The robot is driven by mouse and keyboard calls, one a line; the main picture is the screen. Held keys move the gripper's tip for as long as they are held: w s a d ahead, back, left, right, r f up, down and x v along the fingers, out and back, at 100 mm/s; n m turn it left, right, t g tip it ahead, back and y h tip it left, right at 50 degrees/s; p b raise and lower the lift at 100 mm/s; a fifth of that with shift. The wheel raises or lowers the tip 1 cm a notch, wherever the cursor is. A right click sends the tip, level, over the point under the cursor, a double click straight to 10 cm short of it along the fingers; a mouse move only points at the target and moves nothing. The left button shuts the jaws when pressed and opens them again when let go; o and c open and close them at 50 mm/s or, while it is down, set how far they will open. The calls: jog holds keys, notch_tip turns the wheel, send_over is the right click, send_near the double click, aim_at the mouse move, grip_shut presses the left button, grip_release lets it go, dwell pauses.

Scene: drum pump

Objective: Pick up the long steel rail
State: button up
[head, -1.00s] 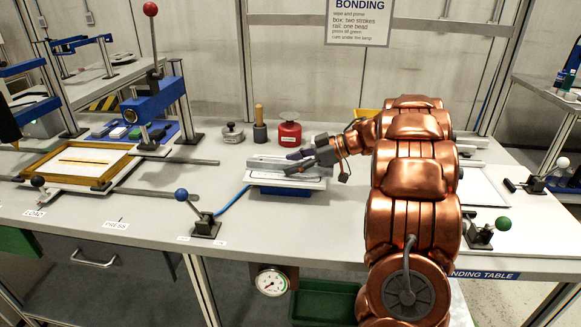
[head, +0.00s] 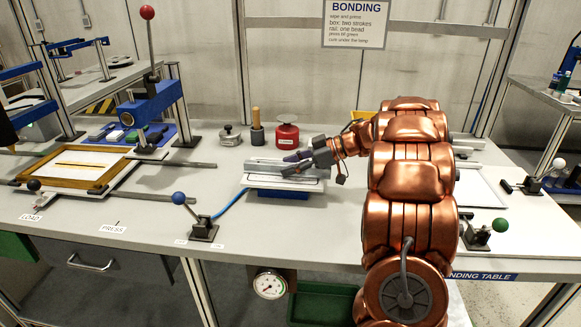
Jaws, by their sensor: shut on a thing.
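The long steel rail (head: 263,166) is a grey metal bar. It lies along the back of a white plate (head: 262,182) on a blue base, near the middle of the bonding table. My gripper (head: 297,163) reaches in from the right, with its dark fingers at the rail's right part. It is shut on the rail. The fingers and wrist hide part of the rail. Whether the rail touches the plate or is just above it, I cannot tell.
A red can (head: 287,135), a wooden-handled tool (head: 257,127) and a small grey weight (head: 231,136) stand behind the rail. A blue-knobbed lever (head: 204,226) stands front left. A wooden frame (head: 62,183) and blue press (head: 147,105) are farther left.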

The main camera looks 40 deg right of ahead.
jog(key=shift+r, duration=1.6)
jog(key=shift+s+a+r, duration=0.1)
jog(key=s+a+r, duration=0.1)
jog(key=s+a, duration=0.9)
jog(key=s, duration=0.1)
jog(key=shift+s+a+r+b, duration=0.2)
jog(key=shift+s+b, duration=0.15)
jog(key=shift+b, duration=0.1)
